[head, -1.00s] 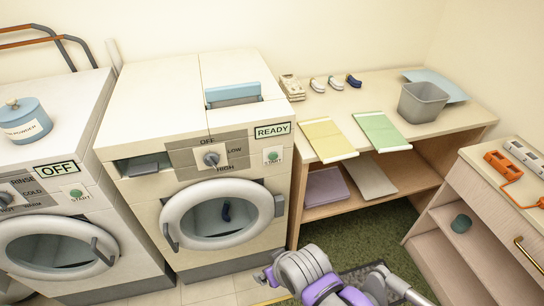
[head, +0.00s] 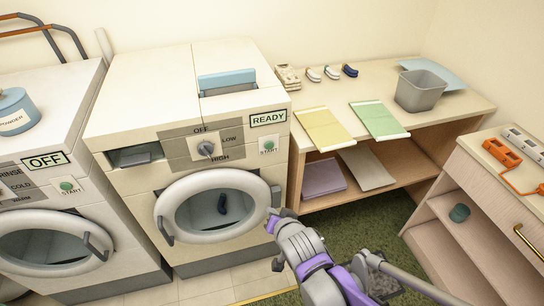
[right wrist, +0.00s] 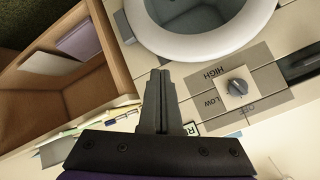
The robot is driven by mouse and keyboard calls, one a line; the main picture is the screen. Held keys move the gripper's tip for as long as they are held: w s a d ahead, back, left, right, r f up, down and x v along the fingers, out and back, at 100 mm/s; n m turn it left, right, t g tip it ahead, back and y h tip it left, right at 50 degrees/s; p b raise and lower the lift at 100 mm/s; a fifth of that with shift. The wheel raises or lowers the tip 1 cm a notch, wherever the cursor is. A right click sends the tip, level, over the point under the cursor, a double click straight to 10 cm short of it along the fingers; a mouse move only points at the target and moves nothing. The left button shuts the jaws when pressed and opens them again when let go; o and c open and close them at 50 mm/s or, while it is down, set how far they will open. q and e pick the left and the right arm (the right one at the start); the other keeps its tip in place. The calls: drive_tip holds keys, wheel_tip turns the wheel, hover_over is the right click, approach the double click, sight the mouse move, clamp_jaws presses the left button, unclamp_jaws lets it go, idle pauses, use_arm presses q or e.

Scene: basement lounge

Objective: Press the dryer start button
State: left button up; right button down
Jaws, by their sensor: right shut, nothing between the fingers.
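The dryer (head: 140,95) is the right-hand white machine in the head view, with a green READY sign (head: 268,119). Its green start button (head: 268,146) sits below the sign, right of the dial (head: 206,149). Its round door (head: 218,212) looks shut. My right gripper (head: 272,214) is in front of the dryer's lower right side, below the button and apart from it. In the right wrist view its fingers (right wrist: 160,74) are shut and empty; the dial (right wrist: 237,87) shows beside them, and the button is not visible there. My left gripper is not in view.
A washer (head: 50,190) with an OFF sign stands left, a powder tin (head: 15,112) on top. A wooden table (head: 445,115) with folded cloths and a grey bin (head: 420,90) stands right of the dryer. A drawer cabinet (head: 500,185) stands far right. Nothing blocks the dryer's button.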

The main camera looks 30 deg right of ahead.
sight(270, 146)
drive_tip(key=w+d+r+m+t+h+b, duration=0.1)
drive_tip(key=w+d+m+t, duration=0.4)
drive_tip(key=m, duration=0.6)
drive_tip(key=d+t+h+b, duration=0.1)
drive_tip(key=d+t+b, duration=0.1)
drive_tip(key=d, duration=0.1)
drive_tip(key=shift+w+r+m+b, duration=0.15)
drive_tip(key=shift+m+b, duration=0.15)
drive_tip(key=p+x, duration=0.1)
drive_tip(key=x, duration=1.3)
drive_tip(key=shift+d, duration=0.1)
